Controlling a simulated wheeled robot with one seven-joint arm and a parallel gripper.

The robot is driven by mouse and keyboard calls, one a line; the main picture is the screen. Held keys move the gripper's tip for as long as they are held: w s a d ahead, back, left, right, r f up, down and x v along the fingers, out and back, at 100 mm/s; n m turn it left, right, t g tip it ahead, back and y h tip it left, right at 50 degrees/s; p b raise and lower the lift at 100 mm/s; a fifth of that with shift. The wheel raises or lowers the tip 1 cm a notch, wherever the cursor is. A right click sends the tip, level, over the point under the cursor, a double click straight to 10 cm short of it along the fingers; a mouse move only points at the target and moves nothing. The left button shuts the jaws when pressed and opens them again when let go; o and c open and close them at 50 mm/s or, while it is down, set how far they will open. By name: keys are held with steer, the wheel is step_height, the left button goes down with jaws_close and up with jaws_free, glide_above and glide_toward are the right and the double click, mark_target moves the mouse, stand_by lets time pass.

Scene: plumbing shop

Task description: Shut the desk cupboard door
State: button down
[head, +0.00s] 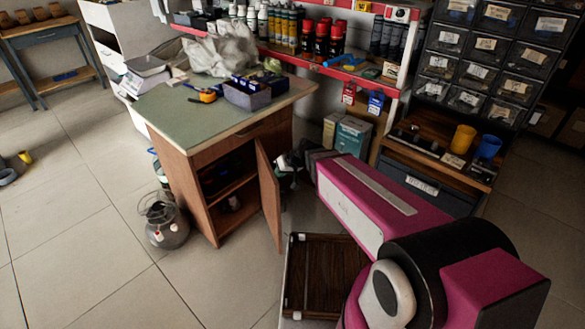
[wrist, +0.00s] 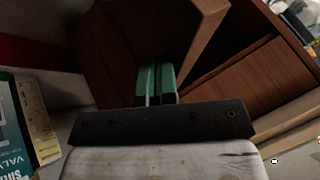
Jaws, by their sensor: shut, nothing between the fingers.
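The wooden desk (head: 186,146) has an open cupboard in its front. Its cupboard door (head: 269,196) stands swung out on the right side of the opening, and shelves show inside. My gripper (head: 284,172) is on the right of the door, on its outer side, partly hidden by it in the head view. In the wrist view, my gripper's green fingers (wrist: 157,72) are together and empty, pointing at the brown door panel (wrist: 130,40). Whether they touch it I cannot tell.
A round glass vessel (head: 165,222) stands on the floor left of the desk. A dark brown tray (head: 288,275) is in front of the door, near my arm. Teal boxes (head: 352,136) stand behind my gripper. The tiled floor at left is mostly clear.

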steer(key=a+m+t, duration=0.1)
steer(key=a+m, duration=0.1)
steer(key=a, duration=2.3)
